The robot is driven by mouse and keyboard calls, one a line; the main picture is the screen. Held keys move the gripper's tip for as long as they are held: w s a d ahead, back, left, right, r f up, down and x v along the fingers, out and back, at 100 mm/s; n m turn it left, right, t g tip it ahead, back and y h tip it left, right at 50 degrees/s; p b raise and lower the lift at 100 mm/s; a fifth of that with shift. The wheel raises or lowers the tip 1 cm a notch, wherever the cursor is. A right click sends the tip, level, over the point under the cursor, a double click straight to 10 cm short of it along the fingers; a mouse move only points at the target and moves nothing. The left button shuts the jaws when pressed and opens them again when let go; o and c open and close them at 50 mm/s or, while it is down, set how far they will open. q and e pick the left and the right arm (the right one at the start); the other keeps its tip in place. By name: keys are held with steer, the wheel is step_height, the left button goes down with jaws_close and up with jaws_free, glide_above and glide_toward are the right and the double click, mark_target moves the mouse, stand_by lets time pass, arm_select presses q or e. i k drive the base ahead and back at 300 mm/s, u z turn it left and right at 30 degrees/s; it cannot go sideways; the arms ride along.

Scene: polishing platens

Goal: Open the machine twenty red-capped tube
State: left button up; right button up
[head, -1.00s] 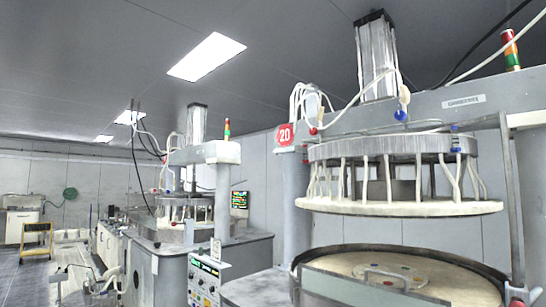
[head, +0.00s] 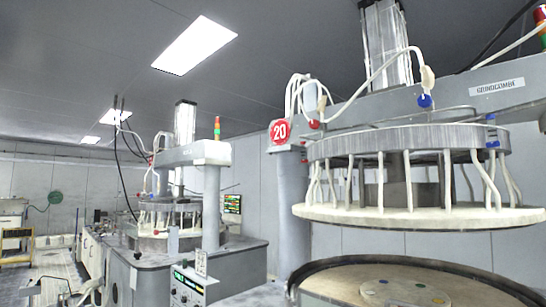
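A large polishing machine stands at the right, with a round red sign (head: 279,131) reading 20 on its column. A red-capped fitting (head: 314,124) sits on white tubing just right of the sign. A blue-capped fitting (head: 425,101) hangs on a tube farther right, and another blue fitting (head: 491,138) stands above the upper platen. The upper platen (head: 408,215) hangs raised above the round lower basin (head: 340,268), with several white tubes running down to it. Neither of my grippers shows in the head view.
A second, similar machine (head: 205,152) stands farther back at left centre. A control panel (head: 187,288) with buttons is at the bottom, between the machines. A yellow cart (head: 16,233) is at the far left.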

mark_target(303, 160)
steer(key=z, duration=0.3)
steer(key=i, duration=0.95)
steer(key=z, duration=0.65)
